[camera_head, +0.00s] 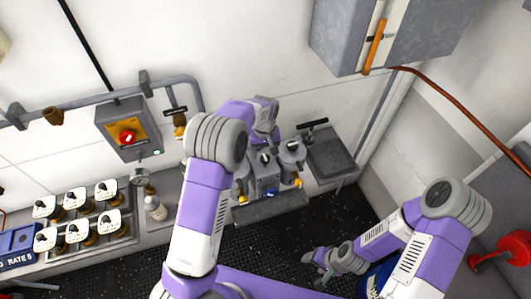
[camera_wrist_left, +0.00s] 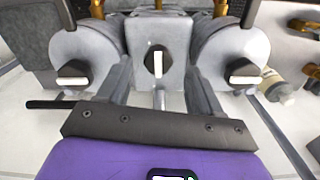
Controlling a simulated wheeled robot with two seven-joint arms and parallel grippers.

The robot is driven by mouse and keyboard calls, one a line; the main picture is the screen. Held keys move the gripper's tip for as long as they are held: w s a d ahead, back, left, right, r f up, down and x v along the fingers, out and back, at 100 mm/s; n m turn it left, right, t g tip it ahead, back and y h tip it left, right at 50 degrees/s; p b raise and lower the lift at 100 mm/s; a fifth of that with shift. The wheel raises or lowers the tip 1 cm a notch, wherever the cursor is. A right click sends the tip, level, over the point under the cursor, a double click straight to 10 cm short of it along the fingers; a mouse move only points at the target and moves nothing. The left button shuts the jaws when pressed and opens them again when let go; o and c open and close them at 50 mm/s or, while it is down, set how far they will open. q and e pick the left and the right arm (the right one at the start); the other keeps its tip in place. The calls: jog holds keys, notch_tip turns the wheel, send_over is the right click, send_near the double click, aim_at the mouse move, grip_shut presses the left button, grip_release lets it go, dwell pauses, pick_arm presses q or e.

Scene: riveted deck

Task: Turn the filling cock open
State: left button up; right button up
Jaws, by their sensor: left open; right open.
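A grey fixture (camera_head: 264,184) stands against the wall, with two round grey drums beside a middle block. The middle block (camera_wrist_left: 143,43) carries a dark round knob with an upright pale lever (camera_wrist_left: 158,63); I cannot tell for sure that this is the filling cock. Each drum has a black knob with a pale bar: one on the left (camera_wrist_left: 74,72), one on the right (camera_wrist_left: 242,74). My left gripper (camera_wrist_left: 158,80) is open, its fingers apart on either side of the middle lever, contact not visible. My right gripper (camera_head: 322,262) is open and empty, low over the dark floor.
A grey cabinet (camera_head: 345,38) hangs above right. A grey tray (camera_head: 330,152) is right of the fixture. Dark floor lies in front.

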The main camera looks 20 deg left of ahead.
aim_at(265, 157)
pick_arm(q)
jog(key=f, duration=0.2)
jog(key=shift+w+f, duration=0.25)
jog(key=shift+f, duration=0.4)
jog(key=shift+s, duration=0.15)
pick_arm(e)
jog(key=shift+w+r, duration=0.15)
pick_arm(q)
jog(key=shift+f, duration=0.1)
jog(key=shift+c, duration=0.3)
pick_arm(e)
jog(key=shift+w, duration=0.1)
pick_arm(q)
jog(key=shift+c, duration=1.1)
jog(key=c, duration=0.8)
